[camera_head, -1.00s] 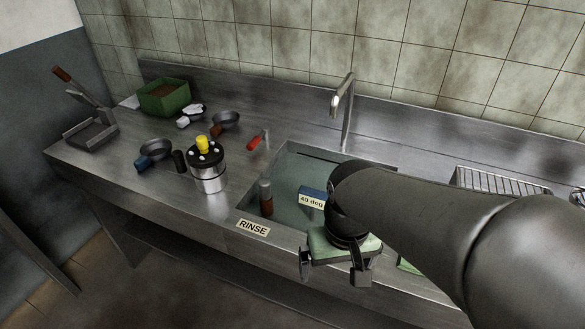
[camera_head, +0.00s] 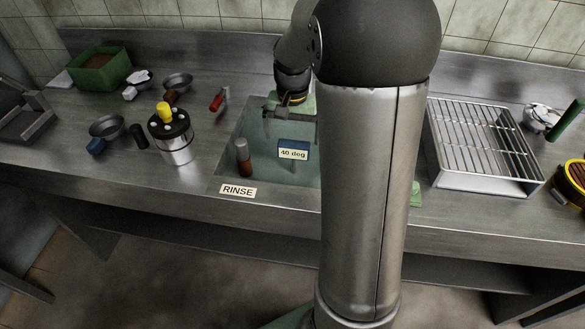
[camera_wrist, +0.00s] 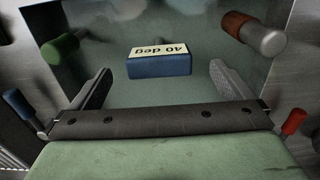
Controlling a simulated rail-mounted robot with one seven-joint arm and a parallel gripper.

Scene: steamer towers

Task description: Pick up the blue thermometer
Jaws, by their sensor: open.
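The blue thermometer (camera_head: 293,148) is a blue block with a white "40 deg" label, in the sink basin (camera_head: 232,172) in the head view; a thin part shows below it. In the wrist view the blue block (camera_wrist: 160,67) lies ahead between my two fingers, its label upside down, with clear gaps on both sides. My gripper (camera_head: 288,113) is open and empty over the back of the sink, apart from the thermometer. My arm hides the right part of the sink. My gripper (camera_wrist: 161,80) shows both fingers spread in the wrist view.
A red-brown capped cylinder (camera_head: 244,160) stands left of the thermometer in the sink. A steel canister with a yellow knob (camera_head: 170,135) and a red-handled item (camera_head: 217,101) are left of the sink. A wire rack (camera_head: 480,140) stands right. A green-ended item (camera_wrist: 62,48) shows in the wrist view.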

